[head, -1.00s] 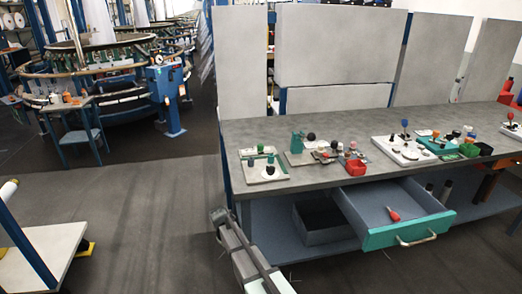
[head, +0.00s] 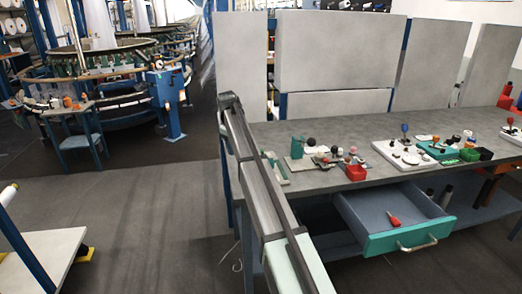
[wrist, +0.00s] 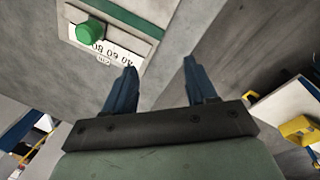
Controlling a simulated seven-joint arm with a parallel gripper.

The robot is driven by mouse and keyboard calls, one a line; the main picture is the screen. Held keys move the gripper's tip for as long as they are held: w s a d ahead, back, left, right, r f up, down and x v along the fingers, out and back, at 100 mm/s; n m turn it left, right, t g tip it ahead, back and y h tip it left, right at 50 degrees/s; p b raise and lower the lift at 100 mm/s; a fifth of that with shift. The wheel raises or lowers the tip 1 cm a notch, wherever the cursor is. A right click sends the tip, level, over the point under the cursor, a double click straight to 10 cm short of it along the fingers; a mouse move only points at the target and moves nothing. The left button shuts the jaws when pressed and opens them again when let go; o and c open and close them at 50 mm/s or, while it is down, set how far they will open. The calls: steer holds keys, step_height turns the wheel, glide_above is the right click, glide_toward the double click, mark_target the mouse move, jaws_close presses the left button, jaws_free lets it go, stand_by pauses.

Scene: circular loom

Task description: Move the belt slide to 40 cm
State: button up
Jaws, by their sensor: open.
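The belt slide (wrist: 108,38) shows in the wrist view at the upper left as a pale plate with a green rail, a round green knob (wrist: 90,32) and a printed scale seen upside down. My gripper (wrist: 160,65) is open, with two dark blue fingers and nothing between them. The knob lies to the left of and beyond the left fingertip, apart from it. In the head view, my arm covers most of the slide; only its right part (head: 282,179) shows. The knob's exact place on the scale cannot be read.
An open drawer (head: 378,243) juts out at the front. Upright grey panels (head: 340,50) stand behind.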

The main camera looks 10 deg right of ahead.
step_height(320, 180, up, 9)
steer(key=g+y, duration=0.1)
steer(key=y, duration=0.1)
glide_above(261, 149)
steer(key=f, duration=1.3)
steer(key=shift+s+f, duration=0.1)
steer(key=shift+s, duration=0.3)
jaws_close()
